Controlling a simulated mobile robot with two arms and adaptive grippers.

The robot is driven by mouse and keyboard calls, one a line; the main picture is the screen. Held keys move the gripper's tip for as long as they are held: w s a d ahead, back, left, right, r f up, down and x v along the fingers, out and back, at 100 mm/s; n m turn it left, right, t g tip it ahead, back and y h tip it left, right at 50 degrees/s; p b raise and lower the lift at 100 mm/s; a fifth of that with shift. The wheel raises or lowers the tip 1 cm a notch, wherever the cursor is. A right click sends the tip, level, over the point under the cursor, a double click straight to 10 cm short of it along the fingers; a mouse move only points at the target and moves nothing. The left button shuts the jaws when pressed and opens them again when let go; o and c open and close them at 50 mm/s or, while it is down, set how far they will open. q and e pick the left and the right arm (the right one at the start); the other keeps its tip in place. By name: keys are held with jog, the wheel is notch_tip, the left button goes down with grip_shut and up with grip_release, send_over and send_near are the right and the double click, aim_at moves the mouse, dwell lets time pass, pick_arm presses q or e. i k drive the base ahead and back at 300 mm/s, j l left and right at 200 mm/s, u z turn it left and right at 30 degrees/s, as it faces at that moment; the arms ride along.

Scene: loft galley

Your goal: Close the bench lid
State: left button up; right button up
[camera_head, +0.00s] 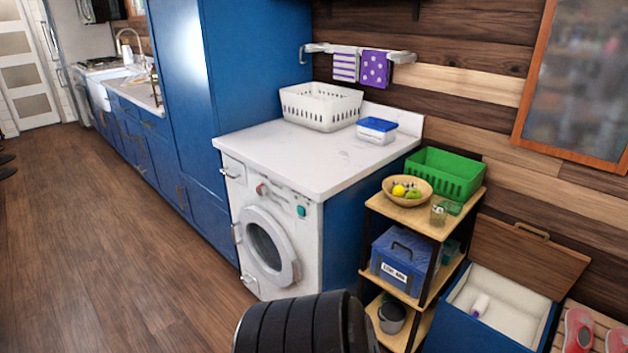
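The storage bench (444,336) stands at the bottom right, a blue box with a pale lined inside. Its brown wooden lid (520,262) is open and tilted up against the plank wall, with a small handle (532,231) on its upper edge. A small white and purple object (480,304) lies inside the bench. The bench's lower part is cut off by the frame. A dark ribbed part, probably of my own arm, shows at the bottom middle. Neither gripper can be seen.
A wooden shelf rack (448,229) stands just left of the bench, with a fruit bowl, green basket and blue box. Red shoes (578,332) sit on a slatted surface to the right. A washing machine (266,240) is under the white counter (300,160).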

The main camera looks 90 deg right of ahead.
aim_at(548, 269)
jog(key=i+j+z, duration=0.15)
jog(key=z, duration=0.3)
jog(key=i+j+z, duration=0.1)
jog(key=z, duration=0.4)
jog(key=j, duration=0.1)
